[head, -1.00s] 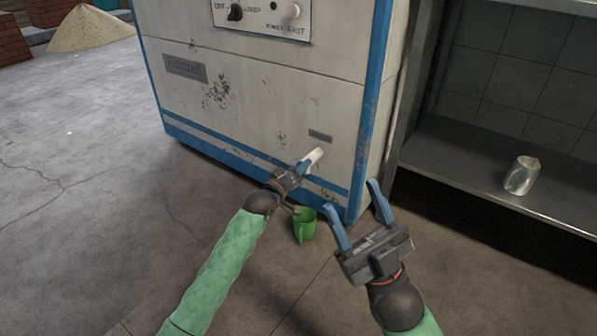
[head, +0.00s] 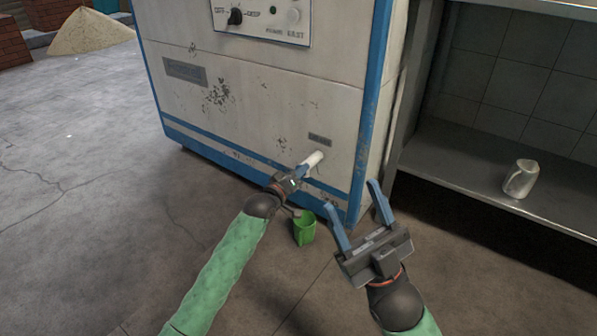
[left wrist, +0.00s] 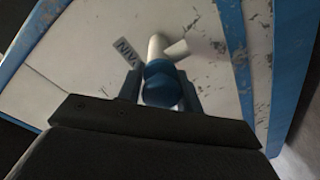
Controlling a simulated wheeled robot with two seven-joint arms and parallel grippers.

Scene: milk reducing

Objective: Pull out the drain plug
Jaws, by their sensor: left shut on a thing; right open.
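A white pipe (head: 315,160) sticks out low on the front of the white and blue machine (head: 250,110). My left gripper (head: 300,174) is at the pipe's outer end. In the left wrist view, a round blue plug (left wrist: 162,84) sits between the fingers of my left gripper (left wrist: 165,90), which are shut on it. The white pipe (left wrist: 156,48) shows just beyond the plug. I cannot tell whether plug and pipe touch. My right gripper (head: 355,218) is open and empty, in front of the machine's lower right corner.
Floor at left is clear. A sand heap (head: 90,30) lies at the back left.

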